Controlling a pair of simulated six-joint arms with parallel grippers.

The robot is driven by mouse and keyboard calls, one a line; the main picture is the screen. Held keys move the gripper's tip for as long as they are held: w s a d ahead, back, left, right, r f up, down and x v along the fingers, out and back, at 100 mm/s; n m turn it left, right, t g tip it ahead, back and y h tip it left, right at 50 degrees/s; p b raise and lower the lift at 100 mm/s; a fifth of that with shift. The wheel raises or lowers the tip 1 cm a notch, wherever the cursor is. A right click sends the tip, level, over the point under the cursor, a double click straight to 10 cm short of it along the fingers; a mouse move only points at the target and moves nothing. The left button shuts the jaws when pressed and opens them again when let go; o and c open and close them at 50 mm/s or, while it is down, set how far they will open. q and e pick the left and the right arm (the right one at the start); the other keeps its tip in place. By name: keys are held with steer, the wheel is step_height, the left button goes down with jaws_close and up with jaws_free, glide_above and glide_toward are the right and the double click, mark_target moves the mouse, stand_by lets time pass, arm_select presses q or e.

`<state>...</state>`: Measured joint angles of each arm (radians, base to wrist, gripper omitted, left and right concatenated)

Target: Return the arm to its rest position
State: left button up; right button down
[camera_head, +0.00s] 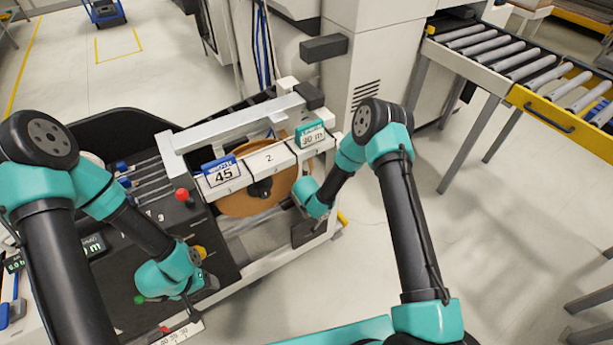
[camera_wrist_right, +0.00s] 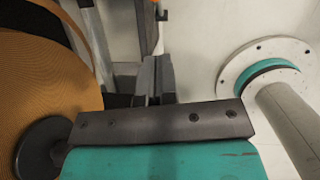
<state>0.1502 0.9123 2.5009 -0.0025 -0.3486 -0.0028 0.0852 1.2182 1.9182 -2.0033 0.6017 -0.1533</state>
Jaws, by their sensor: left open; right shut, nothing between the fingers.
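My left arm comes in from the left, and its gripper (camera_head: 188,305) hangs low over the dark panel of the machine (camera_head: 135,215). The fingers are small in the head view, stand open and show nothing between them. My right arm bends down beside the machine's front, near the large orange-brown banding roll (camera_head: 238,205). The right gripper (camera_wrist_right: 154,78) shows in the right wrist view with its dark fingers together and empty. The roll (camera_wrist_right: 40,95) fills the left of that view, beside the fingers. The right fingertips cannot be made out in the head view.
A blue "45" tag (camera_head: 222,172) and a teal "30 m" tag (camera_head: 311,135) sit on the white numbered holder above the roll. A red-topped knob (camera_head: 183,195) stands on the panel. A roller conveyor (camera_head: 510,62) is at the upper right. Open floor (camera_head: 490,245) lies right of my right arm.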

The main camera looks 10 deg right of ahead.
steer(key=shift+s, duration=0.1)
steer(key=s+d+r+m+y, duration=0.1)
steer(key=s+r+m+y, duration=0.1)
steer(key=s+m, duration=0.6)
steer(key=s+d+r+m+g+y, duration=0.1)
steer(key=s+r+m, duration=0.3)
steer(key=s+m, duration=0.4)
steer(key=s+d+r+m+y, duration=0.2)
steer(key=s+r+m+y, duration=0.1)
steer(key=s+m, duration=0.6)
steer(key=shift+s+d+r, duration=0.15)
steer(key=shift+s+d, duration=0.05)
steer(key=shift+s, duration=0.25)
